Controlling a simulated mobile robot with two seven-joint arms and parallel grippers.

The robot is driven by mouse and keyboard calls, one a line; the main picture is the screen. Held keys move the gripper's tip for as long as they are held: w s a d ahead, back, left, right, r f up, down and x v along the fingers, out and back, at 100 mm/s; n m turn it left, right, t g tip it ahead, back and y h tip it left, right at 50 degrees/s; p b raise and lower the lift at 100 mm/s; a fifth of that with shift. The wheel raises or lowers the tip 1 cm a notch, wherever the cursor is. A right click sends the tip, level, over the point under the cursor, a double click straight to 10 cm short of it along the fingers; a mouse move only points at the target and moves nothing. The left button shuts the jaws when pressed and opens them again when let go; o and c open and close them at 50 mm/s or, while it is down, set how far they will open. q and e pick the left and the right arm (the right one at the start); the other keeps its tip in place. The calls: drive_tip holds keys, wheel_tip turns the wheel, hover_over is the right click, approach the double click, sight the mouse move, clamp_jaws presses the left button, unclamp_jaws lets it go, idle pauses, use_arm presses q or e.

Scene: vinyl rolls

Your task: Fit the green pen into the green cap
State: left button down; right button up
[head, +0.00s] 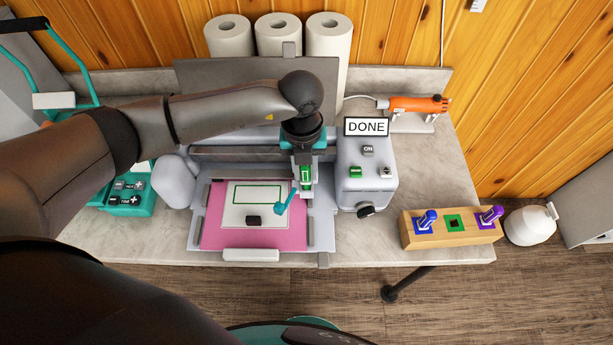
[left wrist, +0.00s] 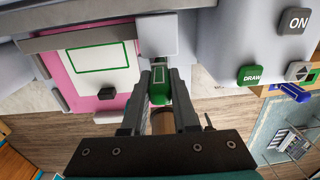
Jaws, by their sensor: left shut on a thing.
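My left gripper (head: 305,172) is shut on the green pen (head: 305,176) over the right side of the plotter. In the left wrist view, the green pen (left wrist: 160,84) sits between the fingers of the left gripper (left wrist: 160,88). The plotter's pale carriage block (left wrist: 157,35) is close to the pen, and I cannot tell whether they touch. The green-rimmed socket (head: 455,223), which looks like the green cap, is in the middle of a wooden block (head: 415,241) at the right and looks empty. My right gripper is not in view.
Blue (head: 427,221) and purple (head: 489,216) pens stand in the block's other sockets. The plotter bed holds a pink mat (head: 222,235) and a sheet with a green rectangle (head: 237,215). The control box (head: 368,187) stands between plotter and block. A white bottle (head: 530,225) is right of the block.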

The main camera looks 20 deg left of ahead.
use_arm(q)
drive_tip(key=shift+r+p, duration=2.1)
drive_tip(key=shift+r, duration=0.55)
